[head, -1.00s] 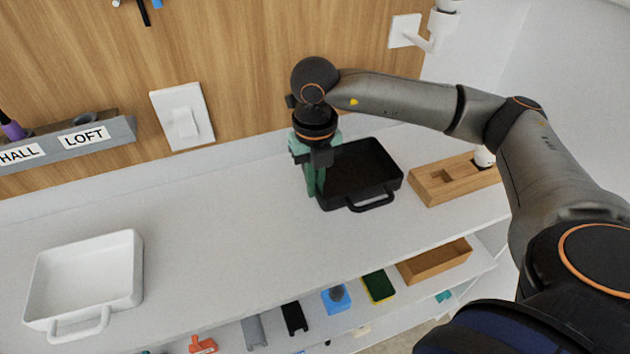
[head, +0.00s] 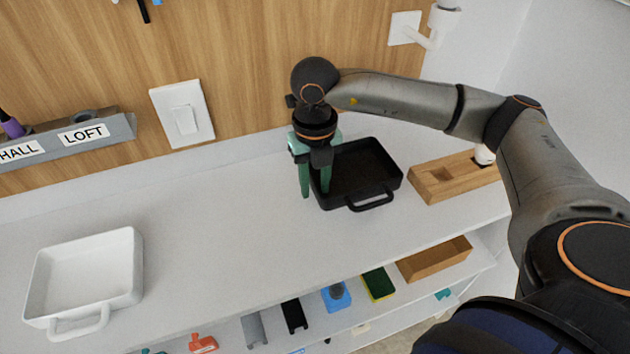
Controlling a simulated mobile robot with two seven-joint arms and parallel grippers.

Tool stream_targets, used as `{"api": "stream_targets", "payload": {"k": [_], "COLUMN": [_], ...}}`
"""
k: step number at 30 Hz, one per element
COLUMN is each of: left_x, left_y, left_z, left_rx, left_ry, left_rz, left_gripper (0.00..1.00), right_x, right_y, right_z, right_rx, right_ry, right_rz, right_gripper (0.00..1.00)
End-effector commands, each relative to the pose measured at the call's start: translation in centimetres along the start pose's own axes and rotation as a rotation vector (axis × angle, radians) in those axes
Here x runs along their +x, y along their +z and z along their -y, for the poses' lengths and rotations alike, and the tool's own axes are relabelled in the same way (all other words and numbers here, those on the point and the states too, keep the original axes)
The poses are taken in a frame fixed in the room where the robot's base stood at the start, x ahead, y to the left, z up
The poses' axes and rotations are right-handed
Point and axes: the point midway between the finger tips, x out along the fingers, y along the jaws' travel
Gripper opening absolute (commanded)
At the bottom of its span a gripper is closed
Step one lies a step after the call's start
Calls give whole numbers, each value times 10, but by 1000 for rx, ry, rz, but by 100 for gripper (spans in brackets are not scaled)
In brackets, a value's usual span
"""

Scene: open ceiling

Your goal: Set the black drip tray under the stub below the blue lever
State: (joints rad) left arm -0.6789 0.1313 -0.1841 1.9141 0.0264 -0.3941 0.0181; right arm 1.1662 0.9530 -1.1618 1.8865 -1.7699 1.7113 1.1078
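The black drip tray (head: 371,206) stands on the white counter below the wooden wall, its handle toward the front. My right gripper (head: 316,194) points down at the tray's left wall, its green fingers apart. One finger is outside the wall and the other seems to be inside; whether either touches is unclear. At the top edge, a small blue piece (head: 156,2) shows beside a dark stub-like part (head: 144,12). Both are cut off, so I cannot confirm that they are the lever and stub. My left gripper is out of view.
A white tray (head: 136,262) stands at the counter's left, and a wooden block (head: 430,184) is right of the black tray. The counter between the trays is clear. A white switch (head: 183,115) and grey label rail (head: 120,130) are on the wall. Small items lie on the shelf below.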

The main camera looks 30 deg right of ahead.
Motion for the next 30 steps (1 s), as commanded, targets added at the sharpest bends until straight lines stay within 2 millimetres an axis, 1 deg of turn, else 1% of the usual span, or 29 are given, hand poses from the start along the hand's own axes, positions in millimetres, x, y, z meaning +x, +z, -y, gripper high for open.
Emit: {"api": "stream_targets", "payload": {"k": [1,2,5,12,15,18,23,30], "left_x": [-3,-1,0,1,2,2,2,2], "left_y": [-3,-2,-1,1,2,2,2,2], "left_z": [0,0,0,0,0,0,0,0], "left_rx": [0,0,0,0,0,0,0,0], "left_ry": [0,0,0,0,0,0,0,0], "left_rz": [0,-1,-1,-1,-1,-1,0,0], "left_gripper": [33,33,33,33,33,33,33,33], "right_x": [-5,-7,-24,-77,-96,-110,-121,-122], "right_y": [0,1,1,1,1,1,0,0], "right_z": [0,0,-1,-1,-1,-1,0,0], "right_rx": [0,0,-1,-1,0,0,-1,0], "right_ry": [1,2,4,3,3,2,1,1], "right_rz": [1,3,5,5,4,3,2,1], "right_gripper": [34,34,34,34,34,34,34,34]}}
